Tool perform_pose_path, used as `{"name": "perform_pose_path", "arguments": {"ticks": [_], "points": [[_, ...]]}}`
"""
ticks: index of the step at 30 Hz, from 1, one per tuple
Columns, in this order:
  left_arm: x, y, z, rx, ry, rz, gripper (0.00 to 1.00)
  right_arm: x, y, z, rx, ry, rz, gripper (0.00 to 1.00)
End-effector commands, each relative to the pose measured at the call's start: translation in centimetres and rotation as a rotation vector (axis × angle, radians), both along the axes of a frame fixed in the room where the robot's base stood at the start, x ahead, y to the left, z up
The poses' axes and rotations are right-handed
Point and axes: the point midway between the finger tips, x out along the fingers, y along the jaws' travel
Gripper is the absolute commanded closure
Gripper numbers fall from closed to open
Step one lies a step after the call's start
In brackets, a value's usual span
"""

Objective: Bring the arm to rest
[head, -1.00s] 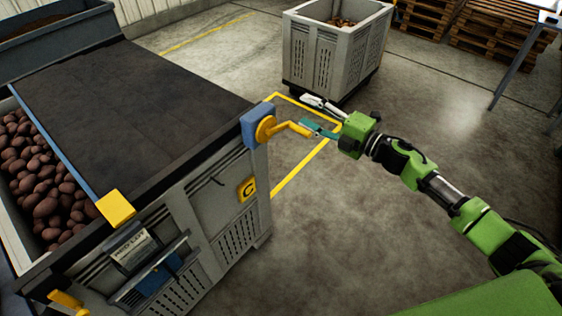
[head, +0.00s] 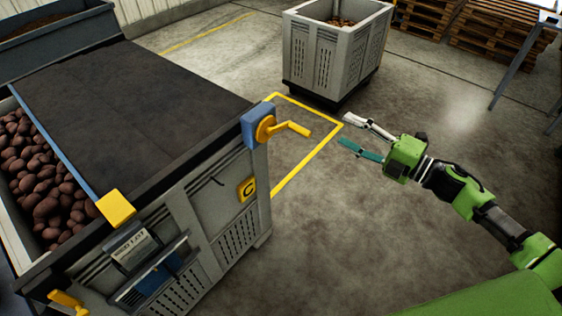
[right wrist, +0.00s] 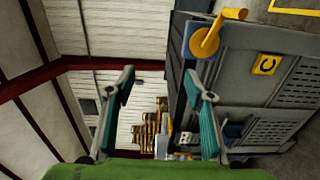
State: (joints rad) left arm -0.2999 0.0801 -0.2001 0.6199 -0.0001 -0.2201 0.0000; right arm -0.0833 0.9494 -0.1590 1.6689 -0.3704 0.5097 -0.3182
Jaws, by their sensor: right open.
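My right gripper (head: 352,134) is open and empty in the head view. It hangs over the concrete floor, to the right of the yellow crank handle (head: 290,128) and apart from it. In the right wrist view the two fingers of the right gripper (right wrist: 162,84) are spread with nothing between them. The crank handle shows there too (right wrist: 212,36), to the right of the fingers, on the side of the grader crate marked C (right wrist: 266,64). My left gripper is not in view.
The grader (head: 130,90) with its dark cover stands at the left, with potatoes (head: 38,180) beside it. A grey bin (head: 335,50) stands at the back, and wooden pallets (head: 490,28) at the back right. Yellow lines (head: 320,155) mark the floor.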

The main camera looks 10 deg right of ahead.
Motion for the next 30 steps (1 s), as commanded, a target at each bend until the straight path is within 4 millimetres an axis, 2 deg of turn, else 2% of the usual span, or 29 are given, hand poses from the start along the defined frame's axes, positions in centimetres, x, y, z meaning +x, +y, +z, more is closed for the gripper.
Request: {"name": "perform_pose_path", "arguments": {"ticks": [6, 22, 23, 26, 29, 30], "points": [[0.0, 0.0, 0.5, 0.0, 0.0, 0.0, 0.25, -1.6, -1.2, 0.0, 0.001, 0.001, 0.001, 0.51], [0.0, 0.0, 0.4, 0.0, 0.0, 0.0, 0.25, -1.5, -1.5, -0.4, 0.008, 0.009, -0.011, 0.51], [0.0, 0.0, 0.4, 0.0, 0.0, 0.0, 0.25, -1.4, -1.8, -0.9, 0.016, 0.019, -0.023, 0.51], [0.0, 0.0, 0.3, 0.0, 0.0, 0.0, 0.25, -0.9, -3.6, -3.9, 0.069, 0.083, -0.104, 0.51], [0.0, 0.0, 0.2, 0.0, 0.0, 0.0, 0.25, -0.7, -6.5, -9.6, 0.158, 0.199, -0.242, 0.51], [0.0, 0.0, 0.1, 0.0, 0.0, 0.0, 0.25, -0.9, -7.7, -12.4, 0.198, 0.255, -0.304, 0.51]]}}
